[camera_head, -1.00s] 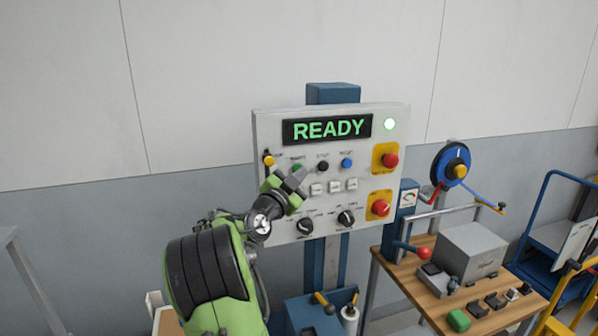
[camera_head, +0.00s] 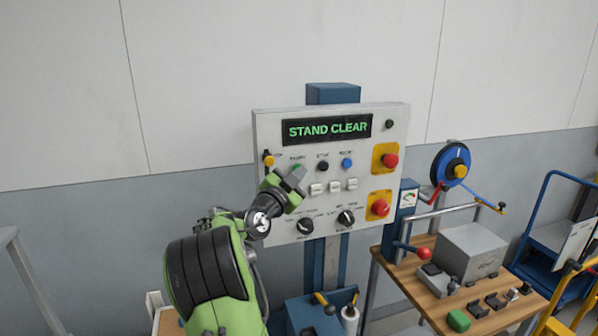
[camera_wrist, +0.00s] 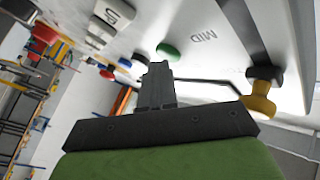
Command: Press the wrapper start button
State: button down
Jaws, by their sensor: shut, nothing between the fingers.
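The wrapper control panel (camera_head: 262,135) stands upright ahead, its display (camera_head: 327,129) reading "STAND CLEAR" in green. The green button (camera_head: 297,167), in the upper row, is partly hidden by my gripper (camera_head: 296,179). In the wrist view the green button (camera_wrist: 168,51) sits just past the tips of my gripper (camera_wrist: 158,70). The fingers are shut and empty. I cannot tell whether they touch the button. The round lamp (camera_head: 389,124) beside the display is dark.
A black button (camera_head: 322,166) and a blue button (camera_head: 347,163) sit right of the green one, a yellow knob (camera_head: 268,160) left. Red emergency knobs (camera_head: 390,161) (camera_head: 380,208) are further right. A wooden bench (camera_head: 408,284) stands at lower right.

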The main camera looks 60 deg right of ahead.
jog(key=shift+s+a+b, duration=0.65)
jog(key=shift+b, duration=0.35)
